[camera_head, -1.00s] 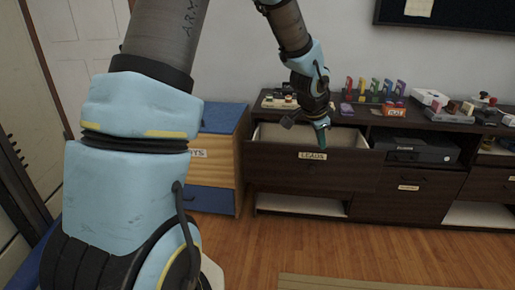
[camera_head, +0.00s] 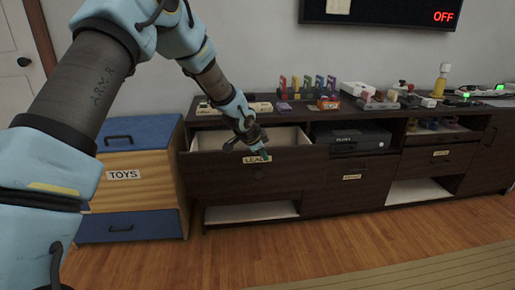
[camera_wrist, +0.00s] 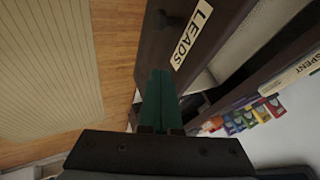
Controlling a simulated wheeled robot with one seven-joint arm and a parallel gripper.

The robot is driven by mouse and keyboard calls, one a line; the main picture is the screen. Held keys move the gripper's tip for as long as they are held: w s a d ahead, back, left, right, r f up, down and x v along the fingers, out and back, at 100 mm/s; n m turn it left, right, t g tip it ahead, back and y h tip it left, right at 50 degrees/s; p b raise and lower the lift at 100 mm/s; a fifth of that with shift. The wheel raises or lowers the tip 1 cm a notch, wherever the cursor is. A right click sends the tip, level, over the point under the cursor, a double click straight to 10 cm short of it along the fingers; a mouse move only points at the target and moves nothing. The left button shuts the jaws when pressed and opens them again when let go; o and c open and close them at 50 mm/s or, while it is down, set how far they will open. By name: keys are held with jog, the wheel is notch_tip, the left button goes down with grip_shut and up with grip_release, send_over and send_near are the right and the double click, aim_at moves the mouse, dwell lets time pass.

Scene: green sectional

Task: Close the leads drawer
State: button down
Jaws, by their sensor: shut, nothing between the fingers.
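The leads drawer (camera_head: 222,175) is a dark wood drawer with a LEADS label, pulled out of the long cabinet, with its pale inside showing. My gripper (camera_head: 263,155) is shut and empty, with green fingertips close to the drawer front by the label. In the wrist view the shut green fingers (camera_wrist: 158,95) overlap the edge of the leads drawer front (camera_wrist: 178,62), beside the label. I cannot tell whether they touch it. A dark round knob shows on the drawer front in the wrist view.
A toys chest (camera_head: 150,190) with blue lid and lower drawer stands left of the cabinet (camera_head: 338,200). A black device (camera_head: 350,138) sits in an open bay to the right. Small coloured items stand on the cabinet top. The wood floor (camera_head: 215,262) in front is clear, with a striped rug (camera_head: 420,270).

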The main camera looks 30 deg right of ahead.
jog(key=shift+w+d+f+p, duration=0.1)
jog(key=shift+w+d+p, duration=0.15)
jog(key=shift+w+d, duration=0.5)
jog(key=shift+w+d+p, duration=0.2)
jog(key=shift+w+p, duration=0.05)
jog(key=shift+w, duration=0.85)
jog(key=shift+w, duration=0.1)
